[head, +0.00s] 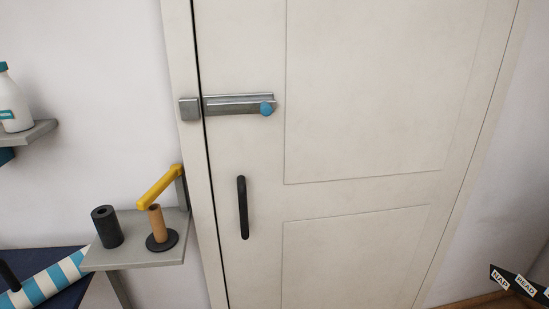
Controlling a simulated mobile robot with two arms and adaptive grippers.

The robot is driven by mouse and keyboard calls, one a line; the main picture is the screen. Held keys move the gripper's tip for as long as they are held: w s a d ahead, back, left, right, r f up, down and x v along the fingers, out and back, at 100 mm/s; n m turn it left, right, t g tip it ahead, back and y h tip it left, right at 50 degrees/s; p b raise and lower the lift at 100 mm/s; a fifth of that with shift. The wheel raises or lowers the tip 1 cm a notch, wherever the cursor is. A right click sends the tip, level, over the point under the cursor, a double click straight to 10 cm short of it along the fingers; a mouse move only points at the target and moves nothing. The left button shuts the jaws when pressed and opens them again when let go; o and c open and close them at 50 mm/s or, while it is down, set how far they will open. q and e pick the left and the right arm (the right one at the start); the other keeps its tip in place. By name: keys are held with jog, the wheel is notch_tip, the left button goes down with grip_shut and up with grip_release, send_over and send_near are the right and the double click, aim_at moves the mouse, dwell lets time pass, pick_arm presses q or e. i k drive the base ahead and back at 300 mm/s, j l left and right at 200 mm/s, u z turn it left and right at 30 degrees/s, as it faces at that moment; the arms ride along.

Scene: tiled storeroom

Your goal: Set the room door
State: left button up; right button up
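The room door (360,110) is a cream panelled door filling the middle and right of the head view. It sits in or close to its frame, with a narrow dark gap down its left edge. A grey metal slide bolt (232,105) with a blue knob (266,108) is mounted on it; the knob is at the bolt's right end. A grey keeper (189,109) is on the frame to the left, and no bar is visible crossing the gap. A black vertical handle (242,207) is below the bolt. Neither gripper is in view.
Left of the door, a grey shelf (135,258) holds a black hollow cylinder (107,226) and a tan post on a black base (157,228), beside a yellow arm (159,187). A white bottle (14,100) stands on an upper shelf. Labelled black cards (518,283) show lower right.

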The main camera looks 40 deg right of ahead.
aim_at(344, 197)
jog(key=z, duration=1.75)
